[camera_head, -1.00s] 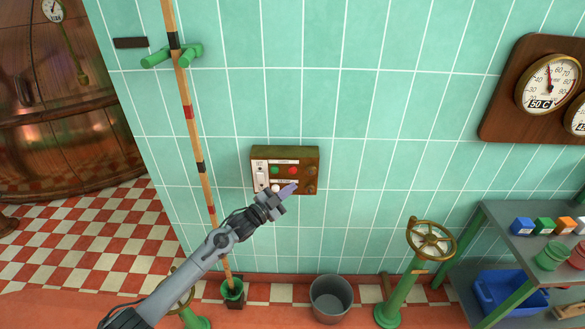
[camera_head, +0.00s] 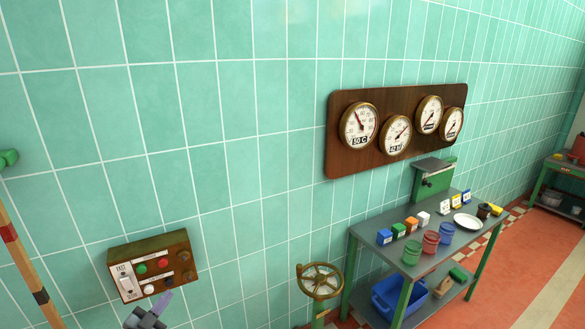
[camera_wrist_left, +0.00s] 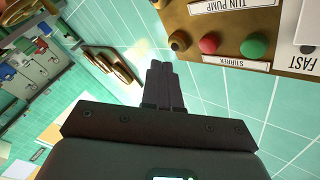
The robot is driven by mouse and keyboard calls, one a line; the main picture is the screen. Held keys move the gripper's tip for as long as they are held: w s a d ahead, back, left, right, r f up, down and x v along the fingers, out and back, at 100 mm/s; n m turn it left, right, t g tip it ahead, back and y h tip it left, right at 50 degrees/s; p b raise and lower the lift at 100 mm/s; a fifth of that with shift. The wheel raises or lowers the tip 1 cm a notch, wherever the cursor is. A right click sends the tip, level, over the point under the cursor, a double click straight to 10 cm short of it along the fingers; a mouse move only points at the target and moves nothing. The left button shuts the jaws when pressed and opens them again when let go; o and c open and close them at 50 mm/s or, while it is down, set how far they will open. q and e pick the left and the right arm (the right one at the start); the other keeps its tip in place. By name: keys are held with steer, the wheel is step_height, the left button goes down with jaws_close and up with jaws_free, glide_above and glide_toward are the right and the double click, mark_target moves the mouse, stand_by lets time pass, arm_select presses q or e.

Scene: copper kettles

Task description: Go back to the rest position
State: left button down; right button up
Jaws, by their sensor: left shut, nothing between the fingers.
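My left gripper (camera_head: 156,311) is at the lower left of the head view, just below the control box (camera_head: 152,265) on the green tiled wall. Its fingers are closed together and hold nothing. In the left wrist view the shut fingers (camera_wrist_left: 161,86) point towards the wall, apart from the box (camera_wrist_left: 270,22), whose red and green buttons show at the top right. The box also carries a switch marked FAST, a white button and dark knobs. My right gripper is in neither view.
A wooden gauge board (camera_head: 345,160) hangs on the wall. Below it, a grey table (camera_head: 428,262) holds coloured blocks, several cups and a white plate (camera_head: 467,222). A blue bin (camera_head: 388,298) is on its lower shelf. A striped pole (camera_head: 22,262) is at far left.

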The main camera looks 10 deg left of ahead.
arm_select(q)
steer(key=s+d+f+n+g+p, duration=0.2)
steer(key=s+d+f+n+g, duration=0.15)
steer(key=s+d+f, duration=1.25)
steer(key=s+d+r+n+g+y, duration=0.1)
steer(key=s+d+r+g, duration=0.2)
steer(key=s, duration=0.4)
steer(key=s+d+r+n+g+y, duration=0.1)
steer(key=s+r+g, duration=0.25)
steer(key=s, duration=0.45)
steer(key=s+d+r+n+g+y, duration=0.1)
steer(key=s+d+r+g, duration=0.2)
steer(key=s, duration=0.4)
step_height(320, 180, up, 37)
steer(key=s+a+g+p, duration=0.1)
steer(key=g+p, duration=0.1)
steer(key=p, duration=3.6)
steer(key=shift+s+a+p, duration=0.15)
steer(key=shift+a+p, duration=0.15)
steer(key=shift+a, duration=0.05)
